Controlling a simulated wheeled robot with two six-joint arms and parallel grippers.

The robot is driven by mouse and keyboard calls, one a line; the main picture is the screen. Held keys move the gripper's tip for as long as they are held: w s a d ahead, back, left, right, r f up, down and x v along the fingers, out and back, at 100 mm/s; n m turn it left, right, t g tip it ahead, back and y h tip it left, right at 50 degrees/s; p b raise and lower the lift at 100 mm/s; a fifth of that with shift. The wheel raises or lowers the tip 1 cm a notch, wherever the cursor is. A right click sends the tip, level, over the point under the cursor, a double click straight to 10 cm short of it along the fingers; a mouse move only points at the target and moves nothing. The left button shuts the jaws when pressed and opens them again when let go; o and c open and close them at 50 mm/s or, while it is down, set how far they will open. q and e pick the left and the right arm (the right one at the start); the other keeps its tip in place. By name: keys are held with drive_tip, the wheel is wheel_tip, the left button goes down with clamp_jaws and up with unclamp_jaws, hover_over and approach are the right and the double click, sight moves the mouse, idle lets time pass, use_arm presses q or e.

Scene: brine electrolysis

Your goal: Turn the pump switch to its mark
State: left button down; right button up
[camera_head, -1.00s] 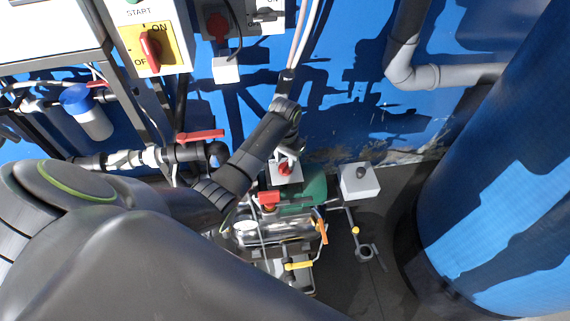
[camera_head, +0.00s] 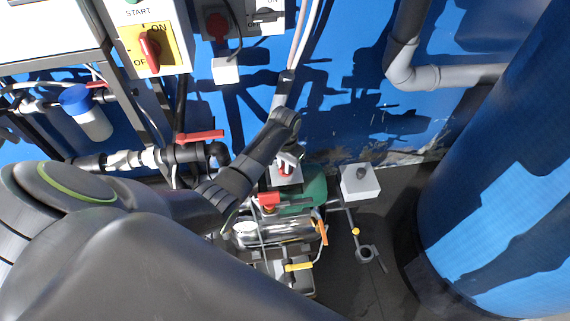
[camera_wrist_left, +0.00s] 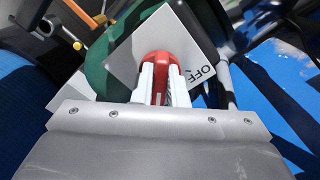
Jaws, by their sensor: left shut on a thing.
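The pump switch is a red knob (camera_wrist_left: 158,62) on a white square plate (camera_wrist_left: 190,32) that carries the word OFF in the left wrist view. The OFF label lies just right of the fingers. Any other mark on the plate is hidden. My right gripper is not in view.
A red-handled valve (camera_head: 200,136) and pipes run left of my arm. A yellow panel with a red ON/OFF switch (camera_head: 150,48) hangs upper left. A grey box with a dark knob (camera_head: 360,181) stands right of the pump. A large blue tank (camera_head: 500,190) fills the right.

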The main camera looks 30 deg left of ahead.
use_arm(q)
drive_tip(key=shift+r, duration=0.1)
drive_tip(key=n+p, duration=0.3)
drive_tip(key=shift+r+p, duration=0.2)
drive_tip(key=shift+p, duration=0.15)
drive_tip(key=n+p, duration=0.3)
drive_tip(key=n, duration=0.1)
drive_tip(key=shift+d+f+n, duration=0.1)
drive_tip(key=shift+n, duration=0.3)
drive_tip(key=n+p, duration=0.2)
drive_tip(key=n, duration=0.3)
drive_tip(key=shift+w, duration=0.15)
drive_tip(key=n+p, duration=0.1)
drive_tip(key=n, duration=0.4)
drive_tip(key=shift+f, duration=0.1)
drive_tip(key=shift+w, duration=0.1)
drive_tip(key=c, duration=1.4)
unclamp_jaws()
drive_tip(key=shift+c, duration=0.2)
drive_tip(key=shift+d, duration=0.1)
